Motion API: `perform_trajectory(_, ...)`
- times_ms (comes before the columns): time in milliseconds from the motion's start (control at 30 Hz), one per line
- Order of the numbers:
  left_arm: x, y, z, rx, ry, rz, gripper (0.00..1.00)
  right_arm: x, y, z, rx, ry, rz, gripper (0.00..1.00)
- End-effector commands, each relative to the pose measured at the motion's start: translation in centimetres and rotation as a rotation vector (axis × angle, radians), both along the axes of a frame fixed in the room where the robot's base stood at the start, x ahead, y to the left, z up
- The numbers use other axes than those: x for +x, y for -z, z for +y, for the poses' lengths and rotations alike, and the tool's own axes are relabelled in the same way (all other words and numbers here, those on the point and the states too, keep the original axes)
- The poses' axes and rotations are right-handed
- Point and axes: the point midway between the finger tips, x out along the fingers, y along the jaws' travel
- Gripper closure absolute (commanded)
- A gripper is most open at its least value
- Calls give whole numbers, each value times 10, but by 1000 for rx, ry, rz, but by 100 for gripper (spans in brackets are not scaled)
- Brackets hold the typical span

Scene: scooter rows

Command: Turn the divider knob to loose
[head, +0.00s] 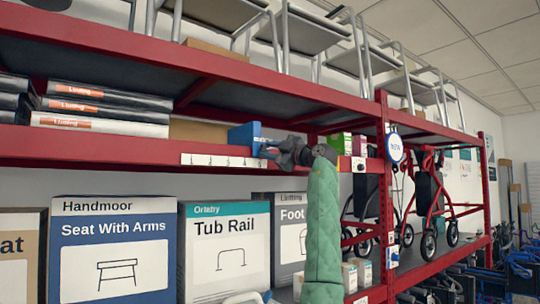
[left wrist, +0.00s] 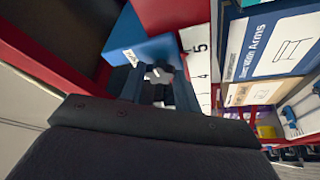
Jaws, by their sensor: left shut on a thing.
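My left gripper (head: 268,150) reaches from the right, its green-sleeved arm rising from below, to the front edge of the red upper shelf. In the left wrist view, my left gripper (left wrist: 158,88) is shut on a small pale grey knob (left wrist: 158,74). The knob sits by the blue divider block (left wrist: 150,47), which bears a small white label. In the head view, the blue block (head: 243,135) stands on the shelf edge just left of the fingers, and the knob is hidden there. I cannot read any loose or tight mark. My right gripper is not in view.
A white numbered strip (head: 220,160) runs along the red shelf edge; it also shows in the left wrist view (left wrist: 197,62). Flat dark-and-white boxes (head: 100,108) lie at the left. Below stand large Seat With Arms (head: 112,250) and Tub Rail (head: 222,245) boxes. Red walkers (head: 430,195) stand right.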

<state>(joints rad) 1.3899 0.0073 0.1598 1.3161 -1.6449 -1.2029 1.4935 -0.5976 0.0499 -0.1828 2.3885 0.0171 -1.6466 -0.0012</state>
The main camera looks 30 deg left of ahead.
Motion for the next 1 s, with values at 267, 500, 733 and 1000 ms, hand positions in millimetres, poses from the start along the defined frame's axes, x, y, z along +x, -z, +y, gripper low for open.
perform_trajectory(267,1,-4,0,-100,-1,-241,91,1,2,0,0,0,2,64)
perform_trajectory(500,1,-5,0,-183,-1,-438,91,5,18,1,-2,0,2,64)
perform_trajectory(733,1,-6,-1,-243,0,-586,91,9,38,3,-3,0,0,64)
perform_trajectory(1000,2,-5,-1,-286,0,-685,91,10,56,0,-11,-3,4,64)
